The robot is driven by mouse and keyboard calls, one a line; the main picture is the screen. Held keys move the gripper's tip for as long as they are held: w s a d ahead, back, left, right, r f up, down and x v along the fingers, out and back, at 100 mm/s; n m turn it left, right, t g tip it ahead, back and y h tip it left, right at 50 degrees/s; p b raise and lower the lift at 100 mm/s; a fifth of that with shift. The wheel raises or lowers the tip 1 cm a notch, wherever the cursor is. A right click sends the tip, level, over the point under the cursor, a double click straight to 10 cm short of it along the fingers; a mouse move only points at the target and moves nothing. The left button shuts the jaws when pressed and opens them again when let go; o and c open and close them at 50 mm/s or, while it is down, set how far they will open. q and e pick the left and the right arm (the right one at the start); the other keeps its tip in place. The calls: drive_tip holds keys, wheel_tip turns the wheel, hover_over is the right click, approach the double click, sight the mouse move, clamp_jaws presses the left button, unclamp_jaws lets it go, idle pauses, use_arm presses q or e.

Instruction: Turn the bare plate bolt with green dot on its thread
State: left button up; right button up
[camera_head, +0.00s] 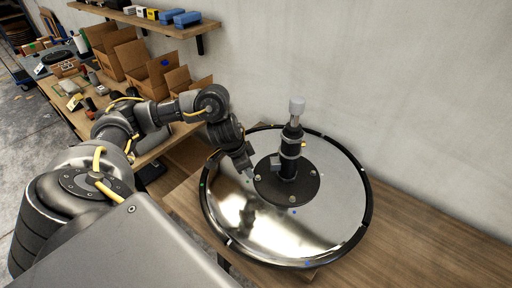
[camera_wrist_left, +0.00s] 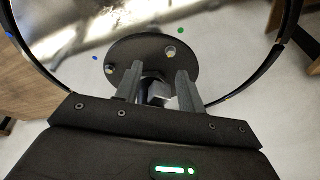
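A round shiny base plate (camera_head: 235,228) with a black rim lies on the wooden table. At its middle is a black flange (camera_head: 268,193) with an upright black post (camera_head: 289,160). Bolts stand on the flange: a left one (camera_head: 258,177), a front one (camera_head: 293,199) and a right one (camera_head: 313,173). In the left wrist view, one bolt (camera_wrist_left: 170,50) has a green dot (camera_wrist_left: 180,30) near it; another bolt (camera_wrist_left: 109,69) has a blue dot nearby. My left gripper (camera_wrist_left: 158,78) is open above the flange; a grey piece shows between its fingers, contact unclear. My right gripper is out of view.
Cardboard boxes (camera_head: 155,76) stand on a bench at the back left. A wall shelf (camera_head: 150,21) with small boxes hangs above. The wall is close behind the plate. The table (camera_head: 430,240) is clear at the right.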

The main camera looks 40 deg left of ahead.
sight(258, 177)
use_arm(q)
drive_tip(key=w+f+n+b, duration=0.1)
drive_tip(key=f, duration=0.1)
drive_tip(key=w+f+n+b, duration=0.1)
drive_tip(key=w+f+n, duration=0.1)
drive_tip(key=f, duration=0.1)
drive_tip(key=w+f+n+b, duration=0.1)
drive_tip(key=f+n, duration=0.1)
drive_tip(key=f, duration=0.1)
drive_tip(key=shift+w+a+f+t+y+b, duration=0.15)
drive_tip(key=shift+w+a+t+y+b, duration=0.05)
drive_tip(key=shift+w+t+y+b, duration=0.2)
drive_tip(key=shift+w+f, duration=0.25)
drive_tip(key=shift+f, duration=0.35)
clamp_jaws()
